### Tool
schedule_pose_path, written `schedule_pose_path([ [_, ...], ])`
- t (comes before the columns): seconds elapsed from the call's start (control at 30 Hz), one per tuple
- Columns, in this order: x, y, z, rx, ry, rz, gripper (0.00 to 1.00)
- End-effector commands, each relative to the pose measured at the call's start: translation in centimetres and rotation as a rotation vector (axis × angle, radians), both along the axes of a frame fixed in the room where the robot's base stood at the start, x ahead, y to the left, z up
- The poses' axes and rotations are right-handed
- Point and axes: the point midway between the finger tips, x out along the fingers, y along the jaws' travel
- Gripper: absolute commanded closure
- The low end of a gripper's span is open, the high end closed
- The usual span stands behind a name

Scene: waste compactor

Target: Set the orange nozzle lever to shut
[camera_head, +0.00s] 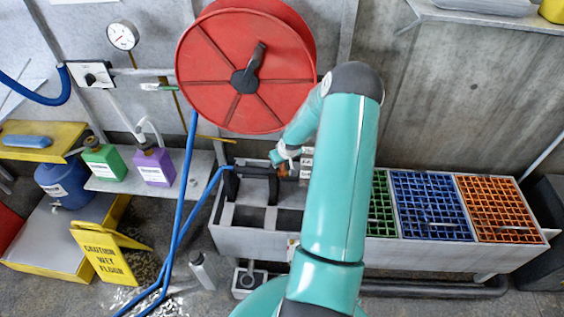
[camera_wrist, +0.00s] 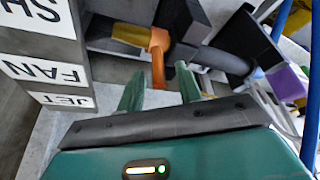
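The orange nozzle lever (camera_wrist: 156,52) shows in the wrist view, bent, with its free end toward my gripper. My gripper (camera_wrist: 160,72) is open, with its two teal fingers apart. The lever's end appears between the fingertips; I cannot tell whether either finger touches it. A label post (camera_wrist: 45,70) left of the lever reads SH (cut off), FAN and JET; it also shows in the head view (camera_head: 307,160). Which label the lever is set to cannot be told. In the head view my gripper (camera_head: 276,158) is small beside the post, and my arm hides part of that area.
A trough (camera_head: 262,240) with green, blue (camera_head: 430,205) and orange grates runs below my arm. A red hose reel (camera_head: 245,75) hangs behind on the wall. A blue hose (camera_head: 178,220) and a yellow wet-floor sign (camera_head: 105,255) stand to the left.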

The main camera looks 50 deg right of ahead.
Motion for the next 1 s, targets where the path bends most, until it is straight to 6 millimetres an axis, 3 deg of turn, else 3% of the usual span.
schedule_pose_path([
  [0.2,0.00,0.00,-0.02,0.000,0.000,0.000,0.65],
  [0.4,-0.01,0.01,-0.02,0.000,0.000,0.000,1.00],
  [1.0,-0.20,0.51,-0.04,-0.047,-0.033,0.005,1.00],
])
